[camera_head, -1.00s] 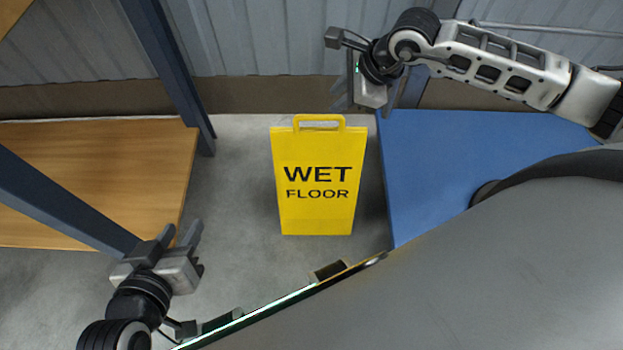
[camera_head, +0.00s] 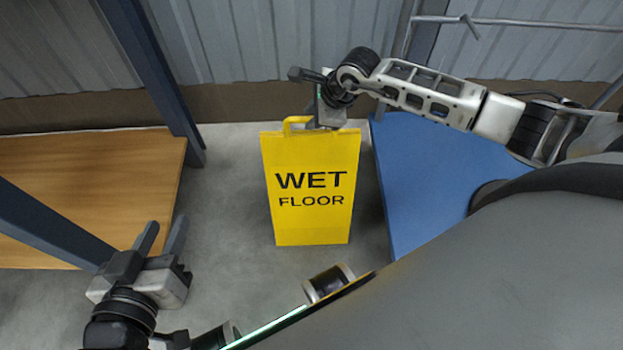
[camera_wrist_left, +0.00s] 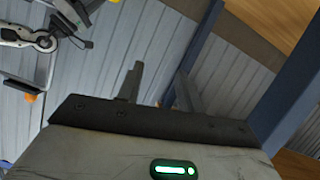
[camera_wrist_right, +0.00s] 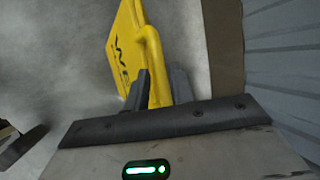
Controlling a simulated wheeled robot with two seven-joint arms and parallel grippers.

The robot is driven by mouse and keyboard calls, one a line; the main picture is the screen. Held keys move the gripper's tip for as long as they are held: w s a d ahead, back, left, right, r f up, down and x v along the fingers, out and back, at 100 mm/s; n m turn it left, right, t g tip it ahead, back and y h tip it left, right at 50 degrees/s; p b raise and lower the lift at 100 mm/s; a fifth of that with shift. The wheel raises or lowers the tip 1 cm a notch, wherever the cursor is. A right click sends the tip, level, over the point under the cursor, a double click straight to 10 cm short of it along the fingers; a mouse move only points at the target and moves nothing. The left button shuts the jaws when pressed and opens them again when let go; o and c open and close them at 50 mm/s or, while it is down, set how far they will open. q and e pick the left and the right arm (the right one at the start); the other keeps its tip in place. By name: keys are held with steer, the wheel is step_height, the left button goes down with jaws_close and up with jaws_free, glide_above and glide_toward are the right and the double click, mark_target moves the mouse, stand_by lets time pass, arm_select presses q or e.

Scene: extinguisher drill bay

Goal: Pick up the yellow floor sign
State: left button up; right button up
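The yellow floor sign (camera_head: 311,219) reads "WET FLOOR" and stands between two tables in the head view, slightly tilted in the picture. My right gripper (camera_head: 318,121) is at its top handle, covering the handle's right part. In the right wrist view, the sign's yellow handle (camera_wrist_right: 158,85) fills the narrow gap between the fingers, which are shut on it. I cannot tell whether the sign's base is off the floor. My left gripper (camera_head: 161,238) is open and empty at the lower left, apart from the sign.
A wooden-topped table (camera_head: 85,180) with blue posts stands at left. A blue surface (camera_head: 430,170) lies close to the sign's right. A corrugated wall (camera_head: 270,45) is behind. Grey floor (camera_head: 228,185) is clear left of the sign.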

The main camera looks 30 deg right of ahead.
steer(key=x, duration=0.2)
steer(key=shift+w+f, duration=0.1)
steer(key=shift+f, duration=0.2)
jaws_close()
stand_by(0.7)
stand_by(0.4)
steer(key=shift+r, duration=0.2)
